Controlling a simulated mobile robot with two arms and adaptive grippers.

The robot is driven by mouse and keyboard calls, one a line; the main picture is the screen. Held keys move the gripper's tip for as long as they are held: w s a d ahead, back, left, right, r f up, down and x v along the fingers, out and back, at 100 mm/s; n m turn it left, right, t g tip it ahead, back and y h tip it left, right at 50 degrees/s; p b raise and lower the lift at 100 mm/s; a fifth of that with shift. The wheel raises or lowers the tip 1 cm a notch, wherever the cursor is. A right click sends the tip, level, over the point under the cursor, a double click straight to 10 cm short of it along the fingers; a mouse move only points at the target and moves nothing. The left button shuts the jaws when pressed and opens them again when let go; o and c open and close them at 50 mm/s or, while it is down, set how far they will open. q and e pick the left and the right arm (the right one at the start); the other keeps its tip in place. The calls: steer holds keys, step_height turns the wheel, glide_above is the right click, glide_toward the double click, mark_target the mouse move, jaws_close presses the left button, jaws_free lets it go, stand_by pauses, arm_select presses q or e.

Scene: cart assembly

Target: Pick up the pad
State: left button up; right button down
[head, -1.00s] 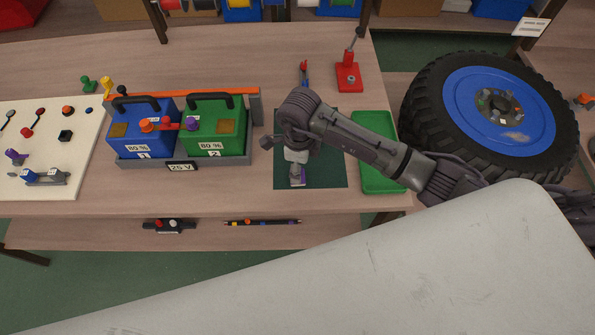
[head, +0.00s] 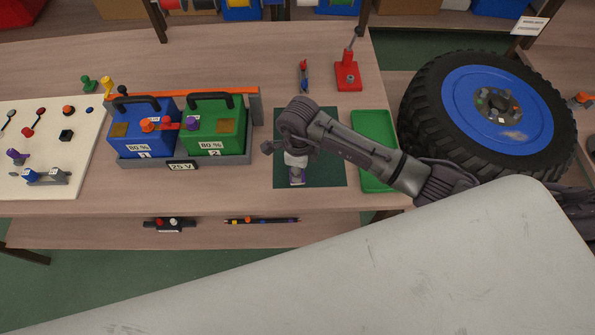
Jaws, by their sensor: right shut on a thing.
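My right gripper (head: 296,174) points down over the dark green mat (head: 328,175) on the workbench. It is shut on a small purple and light-coloured piece, which I take to be the pad (head: 297,181). The pad shows just below the fingers, near the mat's front left part. The fingers and wrist hide most of it. I cannot tell whether the pad touches the mat or is slightly above it. My left gripper is not in view.
A green tray (head: 375,181) lies right of the mat under my forearm. A blue battery (head: 128,146) and a green battery (head: 230,143) stand in a holder to the left. A red stand (head: 348,76) and a small tool (head: 304,75) are behind the mat. A large wheel (head: 420,105) is at right.

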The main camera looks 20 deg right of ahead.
steer(key=shift+r+b, duration=0.3)
steer(key=shift+r, duration=0.25)
step_height(320, 180, up, 3)
steer(key=shift+w+f+b, duration=0.1)
steer(key=shift+b, duration=0.45)
steer(key=s+d+r+b, duration=0.2)
steer(key=s+d+r, duration=0.5)
steer(key=s+d, duration=0.1)
steer(key=shift+s+b, duration=0.3)
steer(key=shift+s, duration=0.15)
